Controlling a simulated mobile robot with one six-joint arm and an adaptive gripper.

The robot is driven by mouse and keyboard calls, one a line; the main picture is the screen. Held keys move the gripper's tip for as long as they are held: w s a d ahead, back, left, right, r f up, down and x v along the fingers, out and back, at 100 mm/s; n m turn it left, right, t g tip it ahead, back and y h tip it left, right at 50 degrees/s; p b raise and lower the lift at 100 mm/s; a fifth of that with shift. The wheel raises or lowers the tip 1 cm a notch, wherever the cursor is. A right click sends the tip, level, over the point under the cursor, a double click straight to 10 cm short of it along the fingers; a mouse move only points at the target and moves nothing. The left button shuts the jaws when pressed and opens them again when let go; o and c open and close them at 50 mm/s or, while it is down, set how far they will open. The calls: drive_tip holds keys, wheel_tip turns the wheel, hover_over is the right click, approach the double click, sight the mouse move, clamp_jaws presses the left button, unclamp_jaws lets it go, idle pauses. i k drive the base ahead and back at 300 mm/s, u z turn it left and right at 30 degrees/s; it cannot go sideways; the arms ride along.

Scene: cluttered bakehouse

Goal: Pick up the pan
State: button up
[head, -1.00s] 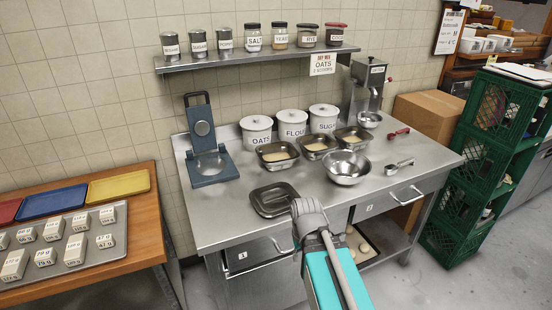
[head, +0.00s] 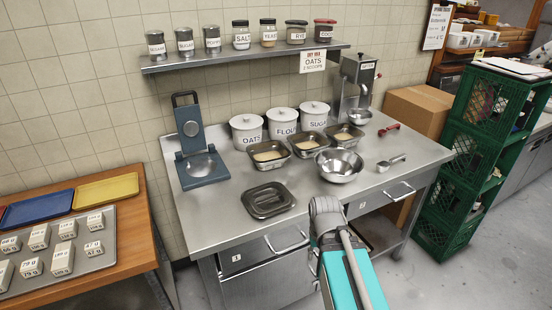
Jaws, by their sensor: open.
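A dark, flat, rectangular lidded pan (head: 268,200) lies near the front of the steel worktable (head: 225,222), left of my arm. Three open rectangular pans with pale contents also stand on the table: left (head: 285,160), middle (head: 322,150) and right (head: 357,141). I cannot tell which one the task names. My arm reaches up from the bottom of the view in front of the table edge. My gripper does not show; its fingers are hidden or outside the picture. All these pans rest on the tabletop.
A steel bowl (head: 339,176), a scoop (head: 391,163) and a blue press (head: 203,168) stand on the table. White canisters (head: 247,144) are behind. Green crates (head: 462,190) stand at right. A wooden table (head: 125,240) is at left. The table's front left is clear.

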sight(268, 155)
drive_tip(key=z, duration=0.1)
drive_tip(key=k, duration=1)
drive_tip(key=u, duration=0.25)
drive_tip(key=i, duration=1.4)
drive_tip(key=z, duration=0.05)
